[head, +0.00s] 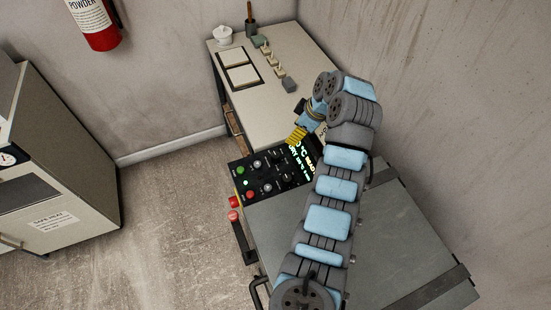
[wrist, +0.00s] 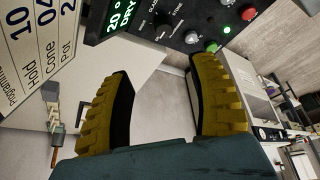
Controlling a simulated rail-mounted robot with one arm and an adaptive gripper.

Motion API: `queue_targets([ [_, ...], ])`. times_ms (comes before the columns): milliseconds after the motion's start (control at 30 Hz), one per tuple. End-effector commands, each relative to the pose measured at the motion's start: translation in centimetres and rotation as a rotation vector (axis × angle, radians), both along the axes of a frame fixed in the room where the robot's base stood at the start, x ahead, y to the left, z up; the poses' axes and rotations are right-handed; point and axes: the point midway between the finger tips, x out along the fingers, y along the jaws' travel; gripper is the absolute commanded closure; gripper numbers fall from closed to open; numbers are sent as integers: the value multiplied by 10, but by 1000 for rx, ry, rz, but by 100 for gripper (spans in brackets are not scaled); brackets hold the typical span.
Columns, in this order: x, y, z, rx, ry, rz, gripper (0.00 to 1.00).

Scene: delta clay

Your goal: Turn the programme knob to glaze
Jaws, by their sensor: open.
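The control panel (head: 262,196) is black, with a lit display, small knobs and coloured buttons. In the wrist view, the panel (wrist: 142,44) crosses the top, and its display (wrist: 122,22) shows "20 °" and "DRY". A dark knob (wrist: 163,32) sits beside the display with small white lettering around it, too small to read with certainty. My gripper (head: 296,134) has yellow fingers and is above the panel's far edge in the head view. In the wrist view my gripper (wrist: 163,66) is open and empty, with the panel beyond its fingertips and no contact visible.
A table (head: 300,55) with tiles and small pieces stands beyond the panel. A grey lid-like top (head: 400,250) lies under my arm. A cabinet (head: 60,180) stands at left, with open floor (head: 170,220) between. A printed board (wrist: 40,45) shows at the wrist view's upper left.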

Motion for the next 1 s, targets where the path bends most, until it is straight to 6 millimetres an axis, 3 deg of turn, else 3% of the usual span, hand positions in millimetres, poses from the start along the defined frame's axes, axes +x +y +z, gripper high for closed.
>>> queue_targets([
  [167,-5,2,-2,2,18,23,40],
  [533,1,15,-35,3,19,23,40],
  [1000,13,45,-111,2,19,24,40],
])
